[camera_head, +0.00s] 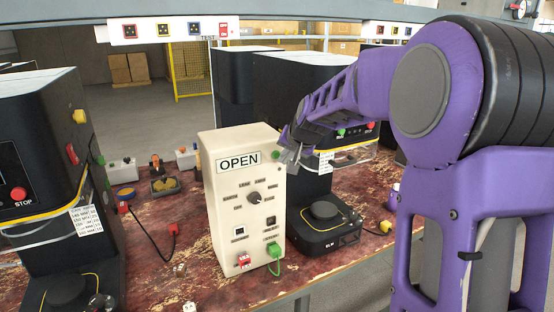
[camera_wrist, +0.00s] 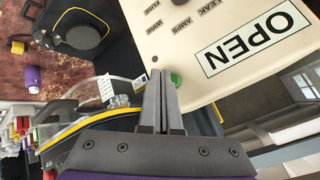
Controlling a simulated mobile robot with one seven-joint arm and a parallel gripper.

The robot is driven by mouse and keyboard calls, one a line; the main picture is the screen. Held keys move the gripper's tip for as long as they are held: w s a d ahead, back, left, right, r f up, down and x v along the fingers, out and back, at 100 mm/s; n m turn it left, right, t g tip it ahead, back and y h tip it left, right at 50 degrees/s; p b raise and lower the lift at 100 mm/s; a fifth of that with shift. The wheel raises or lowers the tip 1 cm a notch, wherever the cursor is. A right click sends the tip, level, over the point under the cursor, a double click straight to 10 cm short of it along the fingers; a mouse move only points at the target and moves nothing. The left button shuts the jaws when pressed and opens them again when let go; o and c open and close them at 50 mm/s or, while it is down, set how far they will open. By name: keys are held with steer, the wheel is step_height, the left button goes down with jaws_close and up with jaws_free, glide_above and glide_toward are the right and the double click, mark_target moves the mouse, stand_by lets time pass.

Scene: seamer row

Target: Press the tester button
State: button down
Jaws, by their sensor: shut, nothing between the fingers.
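The tester is a cream upright box (camera_head: 232,205) with an "OPEN" display, standing on the bench. It also shows upside down in the wrist view (camera_wrist: 205,28). A round green button (camera_head: 276,155) is at the upper right of its front. In the wrist view the green button (camera_wrist: 176,80) shows just beside the fingertips, partly hidden by them. My gripper (camera_head: 286,153) is shut and empty, right at the tester's upper right edge. In the wrist view the closed fingers (camera_wrist: 162,78) point toward the panel; I cannot tell whether they touch the button.
Below the display are a dark rotary knob (camera_head: 253,198), a red plug (camera_head: 244,261) and a green plug (camera_head: 274,251). A black machine (camera_head: 250,85) stands behind, with a low black unit (camera_head: 325,228) at the right. Another black machine (camera_head: 35,130) stands at the left.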

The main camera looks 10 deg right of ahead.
steer(key=s+b, duration=0.1)
steer(key=s+d+b, duration=0.1)
steer(key=s, duration=0.1)
steer(key=s+b, duration=0.1)
steer(key=b, duration=0.1)
steer(key=shift+s+d, duration=0.25)
steer(key=shift+s, duration=0.1)
stand_by(0.3)
